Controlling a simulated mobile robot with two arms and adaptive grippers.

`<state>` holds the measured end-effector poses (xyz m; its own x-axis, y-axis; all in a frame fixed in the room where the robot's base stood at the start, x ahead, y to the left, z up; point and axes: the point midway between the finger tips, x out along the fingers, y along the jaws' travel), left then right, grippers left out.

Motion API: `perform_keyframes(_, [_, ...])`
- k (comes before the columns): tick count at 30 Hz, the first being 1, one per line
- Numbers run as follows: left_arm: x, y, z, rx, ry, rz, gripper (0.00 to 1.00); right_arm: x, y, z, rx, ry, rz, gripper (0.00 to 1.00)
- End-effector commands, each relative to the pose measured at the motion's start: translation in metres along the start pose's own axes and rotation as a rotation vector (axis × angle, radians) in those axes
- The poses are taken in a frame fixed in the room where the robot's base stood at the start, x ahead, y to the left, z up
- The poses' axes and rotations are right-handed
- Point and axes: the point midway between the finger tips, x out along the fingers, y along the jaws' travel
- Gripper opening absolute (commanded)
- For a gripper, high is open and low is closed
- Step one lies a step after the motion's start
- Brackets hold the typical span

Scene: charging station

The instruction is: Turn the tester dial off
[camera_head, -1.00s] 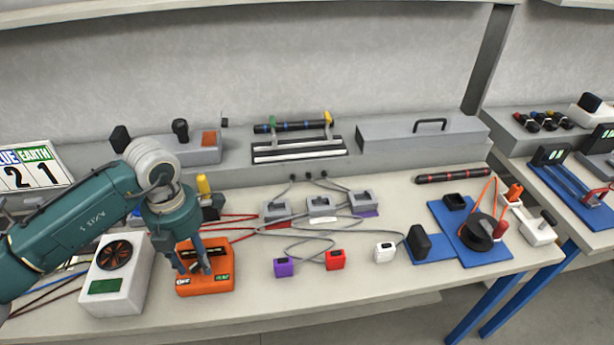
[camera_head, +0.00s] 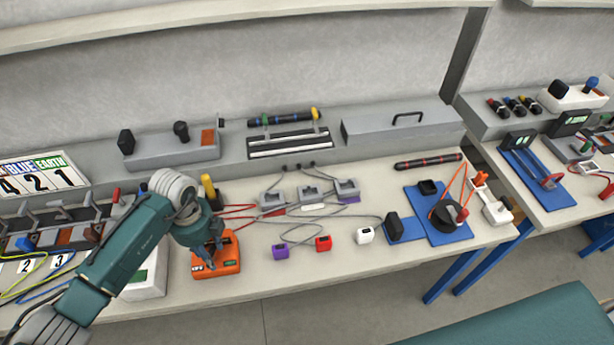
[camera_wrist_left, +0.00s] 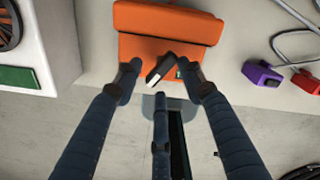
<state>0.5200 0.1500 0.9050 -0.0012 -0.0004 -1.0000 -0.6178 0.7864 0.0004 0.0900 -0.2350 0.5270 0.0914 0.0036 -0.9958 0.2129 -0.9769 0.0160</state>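The orange tester (camera_head: 228,266) sits near the table's front edge, at left of centre in the head view. It also shows at the top of the left wrist view (camera_wrist_left: 165,22). My left gripper (camera_head: 211,258) reaches down over its front left part. In the left wrist view the gripper's (camera_wrist_left: 158,74) fingers are apart, around a small dark dial-like piece (camera_wrist_left: 163,68) with a pale edge, set at a slant. I cannot tell whether the fingers touch it. The fingers hide part of the tester's face. My right gripper is not in view.
A white box (camera_head: 150,280) stands left of the tester, partly behind my arm; its fan (camera_wrist_left: 8,22) shows in the wrist view. Purple (camera_head: 280,251), red (camera_head: 323,243) and white (camera_head: 365,235) plugs lie to the right. Cables run behind the tester. Bare tabletop lies in front of the plugs.

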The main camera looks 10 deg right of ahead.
Motion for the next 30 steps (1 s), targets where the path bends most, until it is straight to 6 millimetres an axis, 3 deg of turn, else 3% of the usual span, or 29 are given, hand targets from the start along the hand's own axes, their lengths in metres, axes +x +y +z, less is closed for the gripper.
perform_keyframes(1, [-0.006, -0.001, -0.003, -0.082, 0.007, 0.001, 0.4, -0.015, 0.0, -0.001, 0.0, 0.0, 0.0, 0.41])
perform_keyframes(2, [-0.006, -0.001, -0.002, -0.117, 0.003, -0.001, 0.4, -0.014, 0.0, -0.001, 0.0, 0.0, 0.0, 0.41])
perform_keyframes(3, [-0.009, -0.002, 0.002, -0.105, -0.004, -0.005, 0.4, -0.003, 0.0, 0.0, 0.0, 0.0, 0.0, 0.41])
perform_keyframes(19, [-0.109, -0.002, 0.0, -0.093, -0.002, -0.008, 0.4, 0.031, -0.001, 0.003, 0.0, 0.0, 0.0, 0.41])
perform_keyframes(30, [-0.097, -0.054, -0.06, 0.039, 0.175, -0.231, 0.4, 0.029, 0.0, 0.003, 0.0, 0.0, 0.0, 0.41])
